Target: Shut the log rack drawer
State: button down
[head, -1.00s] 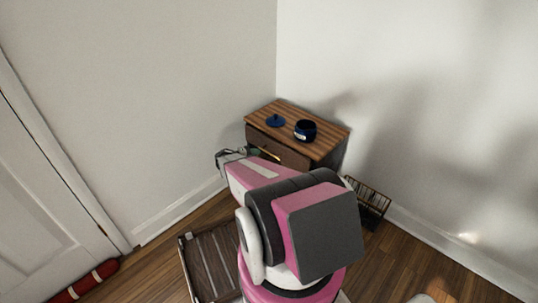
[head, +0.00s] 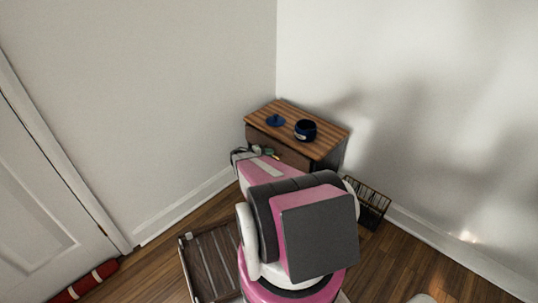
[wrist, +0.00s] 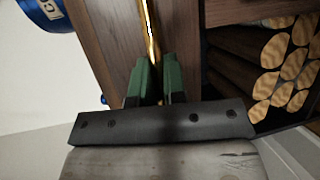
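The wooden log rack cabinet (head: 318,148) stands in the corner. Its brown drawer front (wrist: 115,45) faces my gripper and carries a long brass handle (wrist: 148,25). Split logs (wrist: 272,80) fill the dark compartment beside the drawer in the wrist view. My gripper (wrist: 157,62) is at the drawer front, its two green fingers close together at the brass handle. The handle runs in between or just behind the fingertips; whether they grip it is unclear. In the head view, my arm hides much of the drawer, and how far it stands out is hard to judge.
A dark blue pot (head: 305,130) and a blue lid (head: 275,120) sit on the cabinet top. A slatted rack (head: 210,262) lies on the floor at front left, a wire basket (head: 369,203) at right. A red roll (head: 88,283) lies by the door (head: 45,190).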

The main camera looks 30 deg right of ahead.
jog(key=shift+w+d, duration=0.35)
jog(key=shift+d, duration=0.55)
jog(key=shift+w+d, duration=0.35)
jog(key=shift+d, duration=0.5)
jog(key=c, duration=1.2)
grip_release()
jog(key=shift+d, duration=0.1)
jog(key=shift+w+a+r, duration=0.1)
jog(key=shift+a+r, duration=0.2)
jog(key=shift+a, duration=1.45)
jog(key=shift+w+a+r, duration=0.1)
jog(key=shift+a+r, duration=0.25)
jog(key=shift+a, duration=1.45)
jog(key=shift+w+a+r, duration=0.1)
jog(key=shift+a+r, duration=0.2)
jog(key=shift+a, duration=1.45)
jog(key=shift+s, duration=0.15)
